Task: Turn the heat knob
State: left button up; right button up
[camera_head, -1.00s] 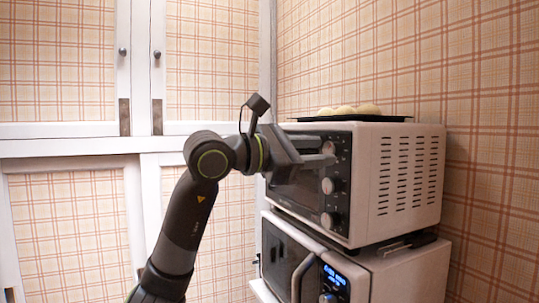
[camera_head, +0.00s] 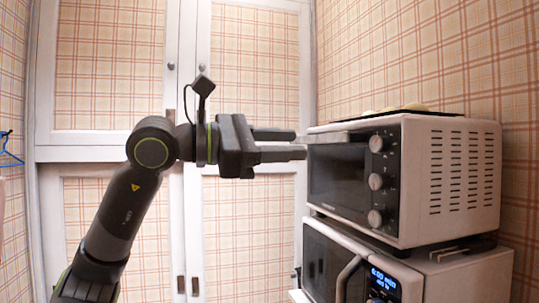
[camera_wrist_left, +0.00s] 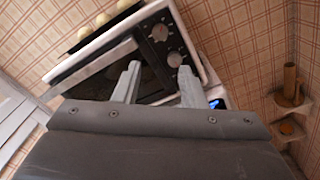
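The toaster oven (camera_head: 415,225) has a white body and a black front panel with three light knobs in a column: a top knob (camera_head: 376,143), a middle knob (camera_head: 376,182) and a bottom knob (camera_head: 375,217). I cannot read which one is the heat knob. My left gripper (camera_head: 301,144) is open and empty, left of the panel at about the top knob's height, apart from the knobs. In the left wrist view its two fingers (camera_wrist_left: 160,68) are spread, with two knobs (camera_wrist_left: 159,32) (camera_wrist_left: 174,59) showing beyond them. My right gripper is not in view.
The oven stands on a microwave (camera_head: 420,280) with a lit blue display. A dark tray (camera_head: 445,106) with pale round items lies on the oven. White-framed cupboard doors (camera_head: 187,90) are behind my arm. A blue hanger (camera_head: 10,150) hangs at the far left.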

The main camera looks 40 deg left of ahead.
pick_arm(q)
jog(key=shift+b+v, duration=0.35)
jog(key=shift+v, duration=0.8)
jog(key=shift+w, duration=0.1)
